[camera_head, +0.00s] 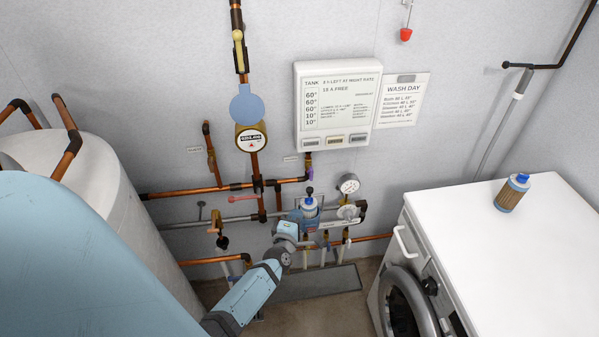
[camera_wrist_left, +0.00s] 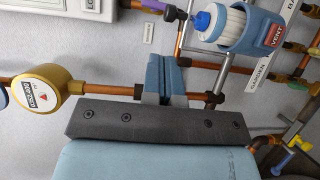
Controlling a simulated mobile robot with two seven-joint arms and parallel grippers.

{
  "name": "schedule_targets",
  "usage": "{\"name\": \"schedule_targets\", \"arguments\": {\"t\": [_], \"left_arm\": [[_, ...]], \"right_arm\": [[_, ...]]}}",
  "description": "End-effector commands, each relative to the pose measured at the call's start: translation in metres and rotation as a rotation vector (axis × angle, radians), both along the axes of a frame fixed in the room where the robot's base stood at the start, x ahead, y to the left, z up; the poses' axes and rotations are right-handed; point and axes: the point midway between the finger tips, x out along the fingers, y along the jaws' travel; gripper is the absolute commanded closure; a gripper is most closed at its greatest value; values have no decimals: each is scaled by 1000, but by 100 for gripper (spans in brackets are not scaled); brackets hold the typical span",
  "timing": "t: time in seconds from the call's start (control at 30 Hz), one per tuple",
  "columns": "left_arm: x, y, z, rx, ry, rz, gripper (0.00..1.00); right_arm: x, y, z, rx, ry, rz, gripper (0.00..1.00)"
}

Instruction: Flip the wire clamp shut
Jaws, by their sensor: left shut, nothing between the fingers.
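My left gripper (camera_head: 290,228) reaches in among the pipes at the wall, just left of and below a white and blue filter unit (camera_head: 310,207). In the left wrist view the pale blue fingertips (camera_wrist_left: 165,80) are together, with nothing visible between them. That view shows the filter unit as a pleated white cartridge with a blue cap in a blue holder (camera_wrist_left: 258,36) marked VENT, up and right of the fingertips and apart from them. I cannot make out the wire clamp clearly in either view. My right gripper is not in view.
Copper pipes (camera_head: 190,192) and a pressure gauge (camera_head: 348,184) crowd the area around the gripper. A round brass meter (camera_head: 251,138) is on the wall above. A white tank (camera_head: 95,170) is left.

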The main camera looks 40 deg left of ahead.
Motion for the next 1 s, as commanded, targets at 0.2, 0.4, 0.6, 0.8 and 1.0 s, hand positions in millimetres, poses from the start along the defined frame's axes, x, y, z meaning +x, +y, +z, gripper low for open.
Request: {"name": "schedule_targets", "arguments": {"t": [0.2, 0.4, 0.6, 0.8, 1.0], "left_arm": [[-28, -12, 5, 0, 1, -1, 100], [-34, -14, 5, 0, 0, 0, 100], [-33, -14, 4, 0, 0, 0, 100], [-33, -14, 4, 0, 1, 0, 100], [-33, -14, 4, 0, 1, 0, 100]], "right_arm": [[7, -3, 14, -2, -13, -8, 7], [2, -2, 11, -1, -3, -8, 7], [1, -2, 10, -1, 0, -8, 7], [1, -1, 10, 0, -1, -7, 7], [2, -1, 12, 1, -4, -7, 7]]}}
